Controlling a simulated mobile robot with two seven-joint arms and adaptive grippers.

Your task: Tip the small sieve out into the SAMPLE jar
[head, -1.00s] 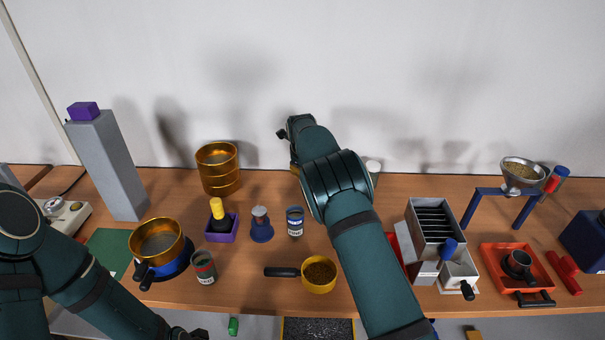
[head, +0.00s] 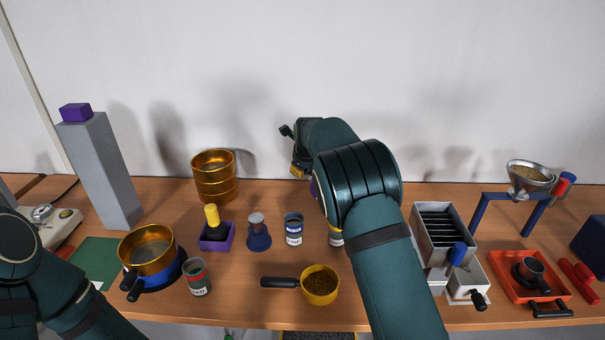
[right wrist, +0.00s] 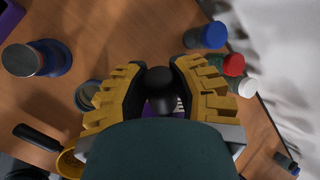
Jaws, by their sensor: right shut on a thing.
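The small brass sieve (head: 322,295) stands on the front middle of the table, its black handle pointing left and brown grains inside. Its handle and part of its rim show at lower left of the right wrist view (right wrist: 68,165). My right gripper (head: 299,170) is raised behind the row of jars; its yellow fingers (right wrist: 158,85) are shut on a dark round knob (right wrist: 158,76) with purple below it. A jar (head: 336,238) with a yellow and white label is partly hidden by my right arm. I cannot read which jar is SAMPLE. My left gripper is out of view.
A jar labelled FINE (head: 293,232), a blue flask (head: 258,235) and a red-banded jar (head: 199,280) stand near the sieve. A larger brass pan (head: 147,252) sits at left. A slotted grey box (head: 437,240) and an orange tray (head: 510,287) stand at right.

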